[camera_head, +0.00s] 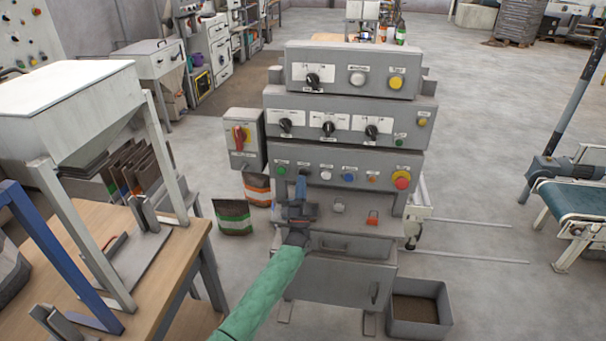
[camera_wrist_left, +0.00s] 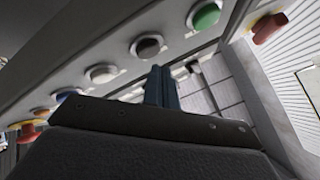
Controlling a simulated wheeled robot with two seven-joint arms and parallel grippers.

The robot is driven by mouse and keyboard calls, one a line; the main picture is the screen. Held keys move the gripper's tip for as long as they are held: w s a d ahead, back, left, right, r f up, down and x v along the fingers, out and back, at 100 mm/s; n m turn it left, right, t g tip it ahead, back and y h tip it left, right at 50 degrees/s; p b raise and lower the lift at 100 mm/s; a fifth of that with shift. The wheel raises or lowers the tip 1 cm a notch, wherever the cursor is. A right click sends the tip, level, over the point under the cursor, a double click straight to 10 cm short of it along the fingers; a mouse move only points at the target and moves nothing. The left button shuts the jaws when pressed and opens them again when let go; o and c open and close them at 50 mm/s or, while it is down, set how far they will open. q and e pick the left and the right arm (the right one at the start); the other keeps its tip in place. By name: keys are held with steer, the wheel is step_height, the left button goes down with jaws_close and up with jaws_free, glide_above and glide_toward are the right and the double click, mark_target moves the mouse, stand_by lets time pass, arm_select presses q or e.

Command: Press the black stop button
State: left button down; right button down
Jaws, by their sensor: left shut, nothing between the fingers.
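The lower button row on the grey pellet bagger (camera_head: 320,158) runs from a green button (camera_head: 282,171) through a white one (camera_head: 326,175) and a blue one (camera_head: 349,177) to a red mushroom button (camera_head: 402,180). The place between green and white, likely the black stop button's, is covered by my left gripper (camera_head: 301,184) in the head view. My right gripper is out of view.
A red-and-yellow rotary switch box (camera_head: 241,137) stands left of the panel. A drawer front (camera_head: 345,246) and a bin of pellets (camera_head: 419,308) are below. A wooden table (camera_head: 165,285) with a hopper stands at left.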

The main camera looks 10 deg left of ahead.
arm_select(q)
steer(key=s+p, duration=0.2)
steer(key=s, duration=0.4)
steer(key=shift+p, duration=0.4)
stand_by(0.4)
